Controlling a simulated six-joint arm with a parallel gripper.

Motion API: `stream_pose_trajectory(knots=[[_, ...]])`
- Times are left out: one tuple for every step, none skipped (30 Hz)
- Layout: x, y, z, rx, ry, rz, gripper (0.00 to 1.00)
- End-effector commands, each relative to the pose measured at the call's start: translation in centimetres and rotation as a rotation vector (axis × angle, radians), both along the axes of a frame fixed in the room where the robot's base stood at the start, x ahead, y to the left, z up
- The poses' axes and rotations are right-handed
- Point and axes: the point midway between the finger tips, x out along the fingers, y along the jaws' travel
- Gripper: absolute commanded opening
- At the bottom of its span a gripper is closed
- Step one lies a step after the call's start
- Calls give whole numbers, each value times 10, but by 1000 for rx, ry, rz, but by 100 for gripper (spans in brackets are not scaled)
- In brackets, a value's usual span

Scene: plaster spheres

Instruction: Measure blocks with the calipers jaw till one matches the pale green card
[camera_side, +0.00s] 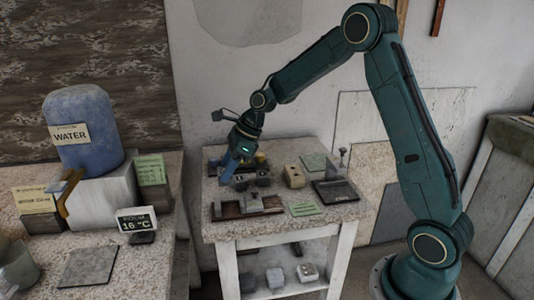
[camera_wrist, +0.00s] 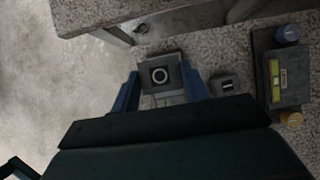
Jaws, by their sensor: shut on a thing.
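In the wrist view my gripper (camera_wrist: 160,90) has its two blue fingers on either side of a grey block (camera_wrist: 160,62) with a white ring mark on its face, and is shut on it. In the side view my gripper (camera_side: 233,172) points down over the back left of the speckled table; the held block is hard to make out there. A smaller dark block (camera_wrist: 223,86) with a white mark stands just right of the fingers. A pale green card (camera_side: 304,209) with small writing lies at the table's front; another pale green sheet (camera_side: 314,161) lies at the back. I cannot pick out the calipers for certain.
A dark device (camera_wrist: 283,75) with a green-yellow window and blue and yellow knobs is at the right of the wrist view. A beige holed block (camera_side: 294,176), a dark flat stand (camera_side: 336,191) and a brown tray (camera_side: 228,210) share the table (camera_side: 285,228). Several blocks sit on the shelf below.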

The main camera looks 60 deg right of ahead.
Motion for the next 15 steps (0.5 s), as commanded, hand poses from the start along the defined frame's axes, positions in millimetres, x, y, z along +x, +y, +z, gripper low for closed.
stream_pose_trajectory(knots=[[0,0,0,0,-2,0,13],[0,0,0,0,-2,0,13],[0,0,0,0,-2,0,13],[0,0,0,0,-2,0,13],[0,0,0,0,-2,0,13],[0,0,0,0,-2,0,13],[0,0,0,0,-2,0,13],[1,0,0,0,-2,0,13],[1,0,0,0,-2,0,13],[1,-1,0,0,-2,0,13],[2,-1,0,0,-2,0,13],[3,-2,0,0,-2,0,13],[5,-2,0,0,-2,0,13],[6,-3,-1,1,-2,0,13],[9,-5,-2,2,-1,-1,13]])
